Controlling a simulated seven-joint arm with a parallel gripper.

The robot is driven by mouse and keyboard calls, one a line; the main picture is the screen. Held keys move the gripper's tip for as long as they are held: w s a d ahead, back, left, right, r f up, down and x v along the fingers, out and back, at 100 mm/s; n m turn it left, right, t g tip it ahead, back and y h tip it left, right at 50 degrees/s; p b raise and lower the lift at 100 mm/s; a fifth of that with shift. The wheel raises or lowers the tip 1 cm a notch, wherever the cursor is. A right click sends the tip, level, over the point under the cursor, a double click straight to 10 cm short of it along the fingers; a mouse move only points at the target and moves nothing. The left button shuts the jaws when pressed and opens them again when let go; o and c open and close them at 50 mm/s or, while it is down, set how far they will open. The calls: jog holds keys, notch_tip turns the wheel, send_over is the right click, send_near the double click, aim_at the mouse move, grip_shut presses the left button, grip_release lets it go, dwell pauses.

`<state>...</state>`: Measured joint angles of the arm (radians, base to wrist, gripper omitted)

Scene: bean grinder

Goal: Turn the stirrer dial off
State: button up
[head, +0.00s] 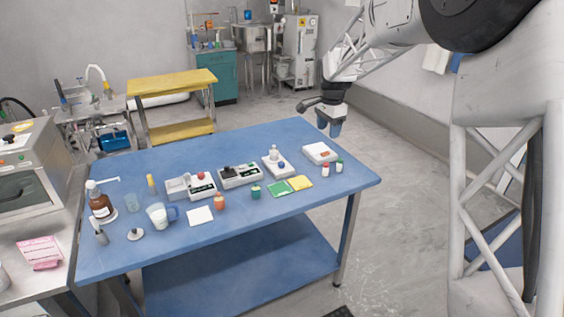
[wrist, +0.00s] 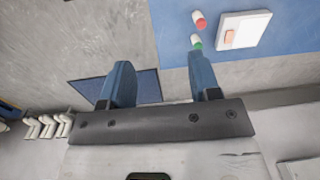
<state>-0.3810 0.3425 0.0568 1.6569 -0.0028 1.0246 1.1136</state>
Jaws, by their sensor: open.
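Several small white bench devices stand in a row on the blue table (head: 240,228). One white device (head: 270,171) carries a small pale vessel and a round blue dial (head: 281,164); it looks like the stirrer, and the dial's setting is too small to read. My gripper (head: 329,130) is raised above the table's back right side, to the right of this device and apart from it. In the wrist view its two blue fingers (wrist: 160,80) are spread wide with nothing between them. The stirrer dial does not show in the wrist view.
A white device with an orange patch (head: 320,152) stands nearest my gripper; it also shows in the wrist view (wrist: 256,30). Beside it are a red-capped vial (head: 325,170) and a green-capped vial (head: 339,167). A black-topped device (head: 240,176) stands left of the stirrer.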

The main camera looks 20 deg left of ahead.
jog(key=w+a+f+m, duration=0.1)
jog(key=w+a+f, duration=0.55)
jog(key=a, duration=0.35)
jog(key=m, duration=0.2)
send_over(281, 163)
jog(key=shift+g, duration=0.3)
notch_tip(281, 163, down, 9)
jog(key=shift+w+r, duration=0.1)
jog(key=shift+r, duration=0.1)
jog(key=shift+f, duration=0.1)
jog(key=shift+f, duration=3.8)
jog(key=c, duration=0.9)
